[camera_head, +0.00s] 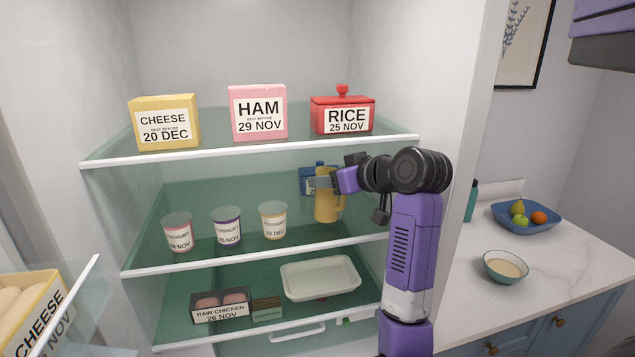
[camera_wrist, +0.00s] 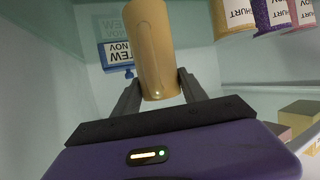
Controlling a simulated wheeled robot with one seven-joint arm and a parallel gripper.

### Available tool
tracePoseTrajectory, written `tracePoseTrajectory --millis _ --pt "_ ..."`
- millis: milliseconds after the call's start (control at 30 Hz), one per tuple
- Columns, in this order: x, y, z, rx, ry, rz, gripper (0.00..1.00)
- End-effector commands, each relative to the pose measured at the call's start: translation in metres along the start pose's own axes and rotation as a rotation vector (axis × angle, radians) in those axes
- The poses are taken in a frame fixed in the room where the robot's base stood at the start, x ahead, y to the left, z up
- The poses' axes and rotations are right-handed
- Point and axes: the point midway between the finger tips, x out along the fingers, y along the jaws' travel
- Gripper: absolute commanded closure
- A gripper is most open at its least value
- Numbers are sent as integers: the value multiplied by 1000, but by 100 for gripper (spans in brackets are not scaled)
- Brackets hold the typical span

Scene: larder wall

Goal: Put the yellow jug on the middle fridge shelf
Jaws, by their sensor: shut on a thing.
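The yellow jug (camera_head: 327,207) is upright at the right end of the middle fridge shelf (camera_head: 200,265), behind its front edge. My gripper (camera_head: 325,183) reaches in from the right and is shut on the jug near its upper part. In the wrist view the jug (camera_wrist: 154,50) stands between the two fingers of my gripper (camera_wrist: 160,88). I cannot tell whether the jug's base touches the shelf or hangs just above it.
A blue labelled container (camera_head: 306,180) stands close behind the jug. Several yoghurt pots (camera_head: 226,226) stand to its left on the same shelf. The top shelf holds cheese (camera_head: 164,122), ham (camera_head: 258,112) and rice (camera_head: 342,115). A white tray (camera_head: 320,278) and raw chicken (camera_head: 220,304) are below.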

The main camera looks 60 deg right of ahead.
Motion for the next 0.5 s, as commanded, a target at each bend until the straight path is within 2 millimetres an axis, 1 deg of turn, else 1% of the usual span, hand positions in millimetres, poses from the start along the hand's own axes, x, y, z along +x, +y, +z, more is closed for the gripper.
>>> tracePoseTrajectory --millis 33,100,367,500 --pt "0 3 11 2 1 3 100" --pt "-3 4 14 2 0 2 100" --pt "-4 4 13 2 0 1 100" --pt "-3 4 16 2 0 1 100"
